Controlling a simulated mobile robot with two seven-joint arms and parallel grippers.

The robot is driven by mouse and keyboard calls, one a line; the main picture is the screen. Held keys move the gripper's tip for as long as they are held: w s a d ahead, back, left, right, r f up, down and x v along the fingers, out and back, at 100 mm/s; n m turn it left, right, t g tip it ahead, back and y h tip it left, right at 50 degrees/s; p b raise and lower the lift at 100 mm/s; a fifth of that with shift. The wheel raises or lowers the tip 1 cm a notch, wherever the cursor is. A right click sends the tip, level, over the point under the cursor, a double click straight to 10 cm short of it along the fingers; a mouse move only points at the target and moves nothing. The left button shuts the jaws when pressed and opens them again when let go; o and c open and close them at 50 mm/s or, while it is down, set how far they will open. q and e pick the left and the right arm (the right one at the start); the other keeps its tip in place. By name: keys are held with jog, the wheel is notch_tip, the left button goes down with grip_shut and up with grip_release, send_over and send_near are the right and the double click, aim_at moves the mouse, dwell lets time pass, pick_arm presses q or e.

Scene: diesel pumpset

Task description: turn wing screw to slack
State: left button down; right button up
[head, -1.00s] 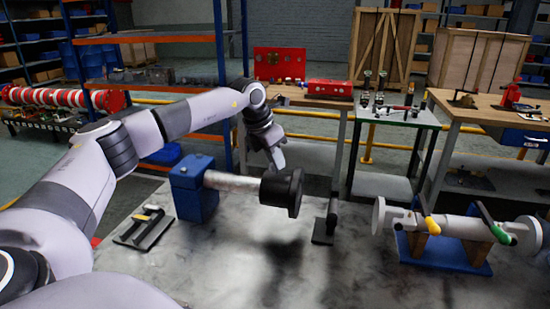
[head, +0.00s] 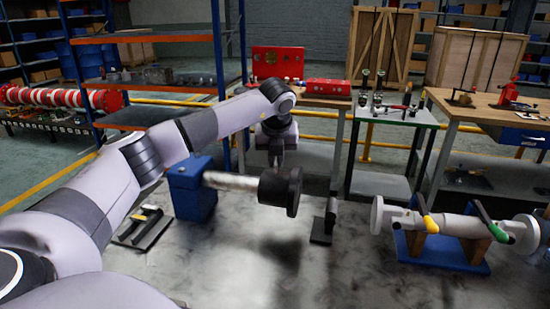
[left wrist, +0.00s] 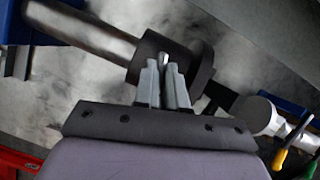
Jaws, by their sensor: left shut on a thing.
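A steel shaft (head: 232,181) runs from a blue block (head: 193,190) to a thick black round hub (head: 280,192). In the left wrist view, the shaft (left wrist: 95,35) and the hub (left wrist: 200,68) cross the upper part of the picture. My left gripper (head: 277,162) points down at the top of the hub. In the left wrist view, its two grey fingers (left wrist: 164,75) are closed around a small pale piece, which looks like the wing screw (left wrist: 163,59). Most of the wing screw is hidden by the fingers. My right gripper is not in view.
A black upright stand (head: 325,222) is just right of the hub. A grey pipe with yellow and green levers (head: 460,226) rests on a blue base at the right. A small black tray (head: 143,226) lies at the left. The front bench top is clear.

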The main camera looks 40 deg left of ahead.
pick_arm(q)
jog(key=n+g, duration=0.1)
jog(key=n, duration=0.1)
jog(key=n+y, duration=0.1)
jog(key=n, duration=0.2)
jog(key=shift+w+d+r+n+g, duration=0.1)
jog(key=shift+w+n+g, duration=0.1)
jog(key=shift+n+g, duration=0.15)
jog(key=n+g, duration=0.1)
jog(key=n, duration=0.2)
jog(key=n+g, duration=0.1)
jog(key=n, duration=0.2)
jog(key=shift+w+g, duration=0.15)
jog(key=shift+g, duration=0.2)
jog(key=shift+n, duration=0.25)
jog(key=c, duration=1.2)
grip_release()
jog(key=v, duration=0.7)
jog(key=shift+b, duration=0.4)
